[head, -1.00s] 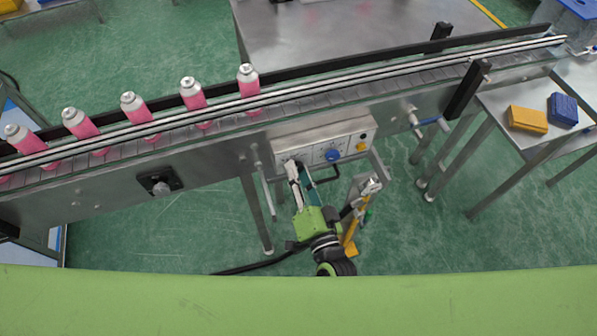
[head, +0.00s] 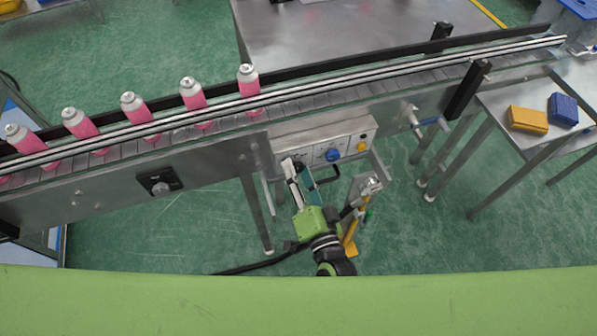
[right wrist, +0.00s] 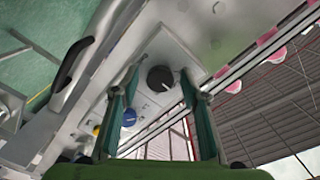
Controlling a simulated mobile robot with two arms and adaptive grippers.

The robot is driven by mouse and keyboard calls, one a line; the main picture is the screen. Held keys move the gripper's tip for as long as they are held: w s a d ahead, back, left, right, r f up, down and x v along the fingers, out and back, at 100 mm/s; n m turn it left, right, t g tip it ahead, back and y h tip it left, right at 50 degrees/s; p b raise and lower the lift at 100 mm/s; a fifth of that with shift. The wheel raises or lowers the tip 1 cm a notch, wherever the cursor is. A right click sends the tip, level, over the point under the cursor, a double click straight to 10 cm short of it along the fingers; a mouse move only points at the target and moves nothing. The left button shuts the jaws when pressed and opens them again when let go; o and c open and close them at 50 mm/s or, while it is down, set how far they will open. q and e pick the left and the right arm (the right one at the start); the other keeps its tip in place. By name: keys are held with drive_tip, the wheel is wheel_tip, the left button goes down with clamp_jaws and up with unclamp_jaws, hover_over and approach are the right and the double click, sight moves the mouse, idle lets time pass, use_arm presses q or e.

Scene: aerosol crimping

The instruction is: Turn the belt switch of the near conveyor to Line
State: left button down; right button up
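The control box (head: 345,140) is mounted on the front side of the near conveyor (head: 215,158). It carries a blue button (head: 333,155) and a yellow button (head: 361,147). In the right wrist view a round black switch knob (right wrist: 160,79) with a white pointer line sits on the panel; the line points to the lower right. My right gripper (head: 295,162) is at the left end of the box and hides the knob in the head view. Its fingers (right wrist: 160,82) are apart on both sides of the knob, with visible gaps. The panel lettering is unreadable. My left gripper is out of view.
Several pink cans (head: 193,93) stand on the conveyor at the left. A dark handle (right wrist: 72,62) sticks out near the box. A side table (head: 540,150) holds yellow and blue blocks.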

drive_tip(key=v, duration=1.2)
drive_tip(key=s+d+f+n+g+h, duration=0.1)
drive_tip(key=s+d+f+n+g, duration=0.15)
drive_tip(key=f, duration=0.75)
drive_tip(key=s+d+f+n+g, duration=0.2)
drive_tip(key=f+g, duration=0.1)
drive_tip(key=f, duration=0.7)
drive_tip(key=s+d+f+n+g+h, duration=0.1)
drive_tip(key=s+d+f+n+g, duration=0.15)
drive_tip(key=f, duration=0.75)
drive_tip(key=s+d+f+n+g+h, duration=0.1)
drive_tip(key=s+d+f+g, duration=0.3)
drive_tip(key=s, duration=0.6)
drive_tip(key=s+d+f+n+g+h, duration=0.1)
drive_tip(key=s+d+f+g, duration=0.3)
drive_tip(key=s+d+f, duration=0.4)
wheel_tip(320, 180, down, 3)
drive_tip(key=shift+s+d+f+h, duration=0.1)
drive_tip(key=shift+s+d+h, duration=0.3)
drive_tip(key=shift+s+h, duration=0.6)
drive_tip(key=shift+s, duration=0.15)
